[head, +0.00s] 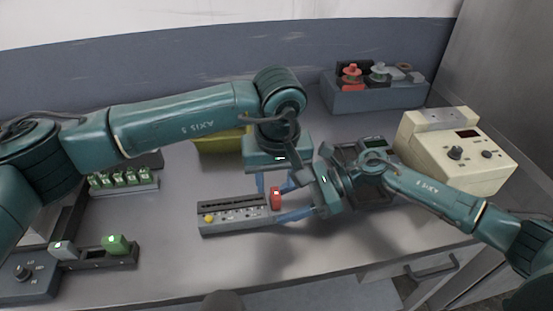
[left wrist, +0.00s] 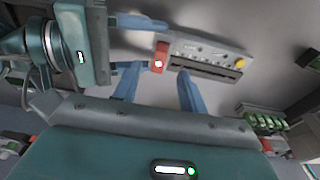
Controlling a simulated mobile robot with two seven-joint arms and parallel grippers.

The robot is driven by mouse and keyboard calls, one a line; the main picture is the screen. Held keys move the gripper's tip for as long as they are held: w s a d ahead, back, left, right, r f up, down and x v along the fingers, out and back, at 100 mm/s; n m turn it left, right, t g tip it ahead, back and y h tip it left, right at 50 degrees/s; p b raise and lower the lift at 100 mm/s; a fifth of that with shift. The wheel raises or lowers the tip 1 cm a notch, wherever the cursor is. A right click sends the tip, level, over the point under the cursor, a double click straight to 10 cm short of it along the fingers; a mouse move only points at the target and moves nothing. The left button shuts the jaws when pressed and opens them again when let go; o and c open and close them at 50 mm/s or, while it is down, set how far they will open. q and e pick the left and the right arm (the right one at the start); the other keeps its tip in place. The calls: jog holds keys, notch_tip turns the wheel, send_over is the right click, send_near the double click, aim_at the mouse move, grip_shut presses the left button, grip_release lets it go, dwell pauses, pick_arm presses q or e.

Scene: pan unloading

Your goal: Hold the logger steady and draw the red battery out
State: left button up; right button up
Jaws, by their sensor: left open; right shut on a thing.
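The logger (head: 232,217) is a grey box with a slotted top and a yellow knob, lying on the bench; it also shows in the left wrist view (left wrist: 205,58). The red battery (head: 276,199) stands upright at its right end, and shows in the left wrist view (left wrist: 161,56). My right gripper (head: 282,205) is shut on the logger's right end, its blue fingers on either long side. My left gripper (head: 272,184) points down behind the battery. Its fingers are open and empty, and in the left wrist view (left wrist: 157,76) the battery lies ahead, between their lines.
A yellow-green bin (head: 220,142) stands behind my left gripper. A dark device (head: 372,148) and a cream instrument (head: 455,150) are at the right. A grey holder with spools (head: 375,97) is at the back. Green-block racks (head: 125,186) stand at the left. The bench front is clear.

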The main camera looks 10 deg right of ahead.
aim_at(276, 193)
pick_arm(q)
jog(key=shift+w+f, duration=0.15)
jog(key=shift+f, duration=0.9)
jog(key=shift+w+f, duration=0.1)
jog(key=shift+f, duration=0.9)
grip_shut()
